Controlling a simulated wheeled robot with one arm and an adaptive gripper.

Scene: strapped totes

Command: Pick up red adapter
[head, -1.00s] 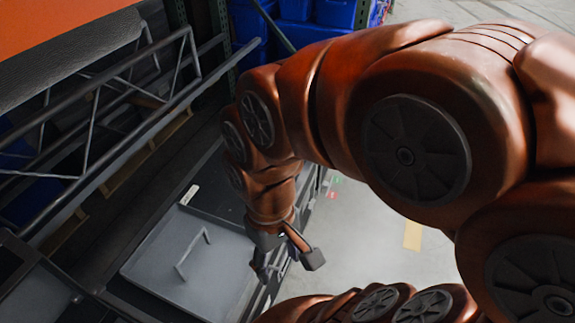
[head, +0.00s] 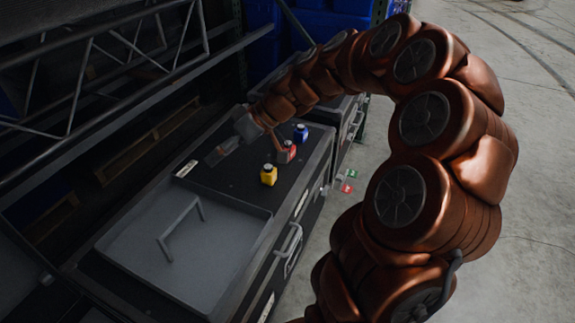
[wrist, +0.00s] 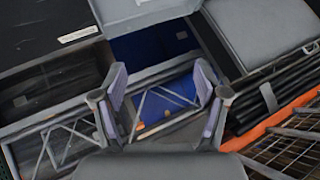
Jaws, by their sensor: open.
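The red adapter (head: 287,151) stands on the dark case top in the head view, between a yellow one (head: 268,175) and a blue one (head: 300,133). It is partly hidden by my gripper (head: 250,153), which is over the case just left of it. One finger points down-left over the case and the other reaches close to the red adapter; I cannot tell if they touch. In the wrist view my gripper (wrist: 164,104) has its fingers wide apart with nothing between them. No adapter can be made out in that view.
A grey tray lid with a handle (head: 135,255) lies on the case (head: 235,185) nearer to me. Metal truss rails (head: 130,50) run along the left. Blue totes (head: 325,20) stand at the back. Open floor (head: 500,110) lies to the right.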

